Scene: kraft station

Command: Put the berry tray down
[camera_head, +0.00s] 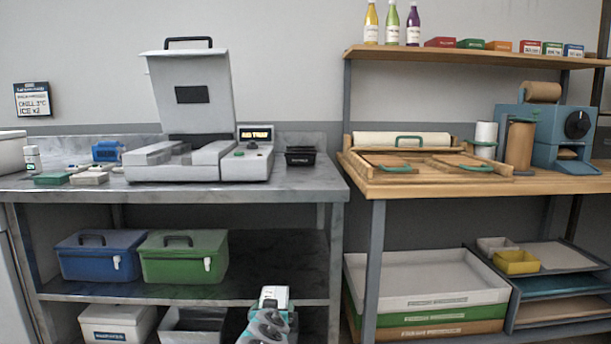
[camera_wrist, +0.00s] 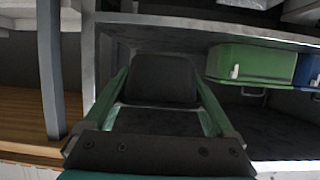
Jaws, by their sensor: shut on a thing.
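My gripper (camera_wrist: 163,82) shows in the wrist view, with a green finger on each side. It is shut on a dark, rounded tray (camera_wrist: 165,72), which I take to be the berry tray. The tray lies between the fingers, and no berries can be made out in it. In the head view, part of my arm shows low in the middle, in front of the metal bench's lower shelf. The tray cannot be made out there.
The metal bench (camera_head: 330,192) carries a sealing machine (camera_head: 192,160) and small black trays (camera_head: 300,157). Its dark lower shelf (camera_head: 280,265) has free room right of the green box (camera_head: 184,258) and blue box (camera_head: 100,258). A wooden bench (camera_head: 440,187) stands right.

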